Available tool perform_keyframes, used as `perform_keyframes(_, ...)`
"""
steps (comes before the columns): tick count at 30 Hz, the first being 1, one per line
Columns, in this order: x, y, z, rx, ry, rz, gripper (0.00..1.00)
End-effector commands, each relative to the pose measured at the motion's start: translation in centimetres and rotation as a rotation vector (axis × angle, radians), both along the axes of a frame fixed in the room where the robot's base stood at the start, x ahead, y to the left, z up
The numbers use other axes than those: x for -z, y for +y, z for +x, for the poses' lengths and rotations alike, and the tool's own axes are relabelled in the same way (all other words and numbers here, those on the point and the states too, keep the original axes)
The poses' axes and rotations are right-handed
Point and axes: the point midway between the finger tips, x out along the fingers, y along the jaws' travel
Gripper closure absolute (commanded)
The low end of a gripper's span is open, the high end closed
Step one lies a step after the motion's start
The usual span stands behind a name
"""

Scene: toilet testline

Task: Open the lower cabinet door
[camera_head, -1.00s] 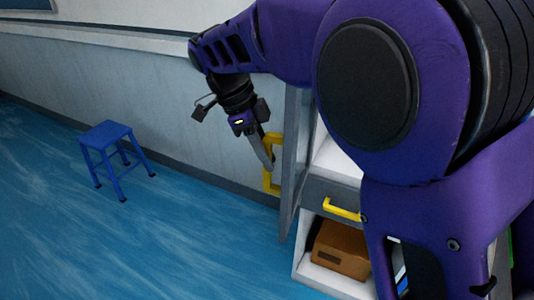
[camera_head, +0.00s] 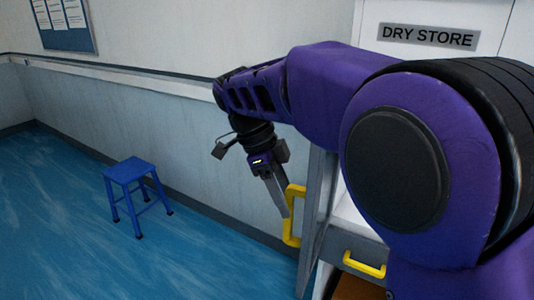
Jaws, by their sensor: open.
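The lower cabinet door (camera_head: 317,222) is a grey panel that stands swung out from the cabinet, seen nearly edge-on. Its yellow handle (camera_head: 293,216) is on the left-facing side. My gripper (camera_head: 279,200) points down beside the handle, with its fingers at or just left of it. The jaws are open; whether the fingers touch the handle I cannot tell. The cabinet (camera_head: 347,205) is white and lies behind the door, mostly hidden by my purple arm.
A grey drawer with a yellow handle (camera_head: 364,265) is right of the door. A brown box (camera_head: 352,289) sits below it. A blue stool (camera_head: 137,190) stands on the open blue floor to the left. A "DRY STORE" sign (camera_head: 428,37) is above, and the wall runs behind the arm.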

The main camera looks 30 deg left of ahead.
Motion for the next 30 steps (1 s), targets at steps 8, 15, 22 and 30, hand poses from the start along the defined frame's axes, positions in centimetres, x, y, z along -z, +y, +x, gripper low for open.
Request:
perform_keyframes(8, -6.2, 2.6, -0.7, -0.002, -0.001, 0.004, 0.5)
perform_keyframes(15, -9.9, 4.1, -1.1, -0.001, -0.002, 0.003, 0.5)
perform_keyframes(22, -12.4, 5.0, -1.3, 0.001, -0.002, 0.0, 0.5)
perform_keyframes(30, -13.7, 5.5, -1.5, -0.001, -0.001, 0.001, 0.5)
